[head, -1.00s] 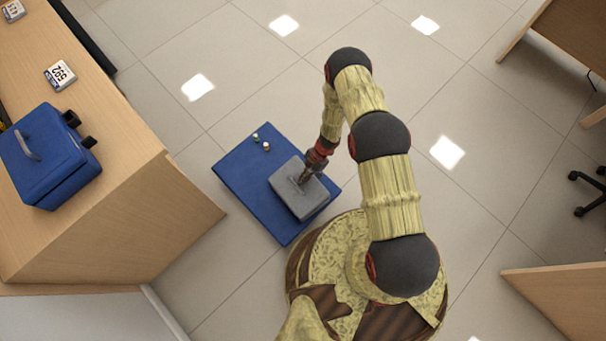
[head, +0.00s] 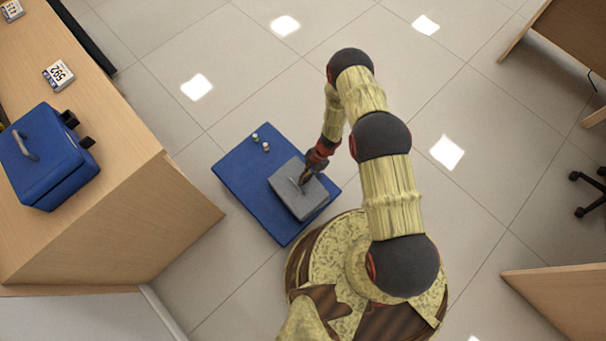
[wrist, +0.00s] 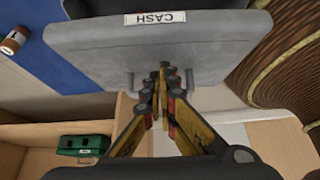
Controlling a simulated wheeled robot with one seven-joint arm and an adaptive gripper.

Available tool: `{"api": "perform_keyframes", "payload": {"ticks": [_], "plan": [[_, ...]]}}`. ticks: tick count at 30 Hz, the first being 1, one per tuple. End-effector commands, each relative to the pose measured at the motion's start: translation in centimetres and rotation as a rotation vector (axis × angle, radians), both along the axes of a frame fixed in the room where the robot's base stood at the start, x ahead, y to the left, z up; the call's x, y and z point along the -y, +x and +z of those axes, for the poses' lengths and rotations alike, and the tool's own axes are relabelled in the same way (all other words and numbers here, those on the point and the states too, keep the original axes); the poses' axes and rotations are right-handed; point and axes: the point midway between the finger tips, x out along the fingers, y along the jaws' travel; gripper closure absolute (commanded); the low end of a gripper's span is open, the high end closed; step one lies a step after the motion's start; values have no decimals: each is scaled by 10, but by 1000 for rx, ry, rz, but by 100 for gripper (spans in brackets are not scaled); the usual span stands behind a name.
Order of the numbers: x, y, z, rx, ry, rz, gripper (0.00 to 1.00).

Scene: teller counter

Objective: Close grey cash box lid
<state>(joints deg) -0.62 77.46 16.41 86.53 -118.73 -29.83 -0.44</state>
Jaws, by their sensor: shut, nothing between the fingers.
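The grey cash box (head: 300,203) sits on a blue-topped surface (head: 243,176) beside the wooden counter. In the head view its lid looks flat over the box. Two short handle posts stand near the panel's near edge. My gripper (head: 303,182) is shut and empty, over the box's top in the head view. In the wrist view its fingertips (wrist: 163,72) lie between the posts. Whether they touch the panel I cannot tell.
A blue case (head: 50,165) sits on the counter (head: 120,170). The wrist view shows a green box (wrist: 84,146) in a wooden compartment below. Tiled floor lies open behind.

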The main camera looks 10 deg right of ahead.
Motion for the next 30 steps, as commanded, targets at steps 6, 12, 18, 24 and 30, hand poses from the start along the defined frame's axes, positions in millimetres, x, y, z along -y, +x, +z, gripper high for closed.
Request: {"api": "perform_keyframes", "payload": {"ticks": [6,12,18,24,30], "plan": [[0,0,-1,-2,4,0,100],[0,0,-1,-4,7,-1,100],[0,-1,-1,-6,10,-1,100],[-1,-1,0,-7,11,-1,100],[-9,-6,16,-6,11,-1,100]]}}
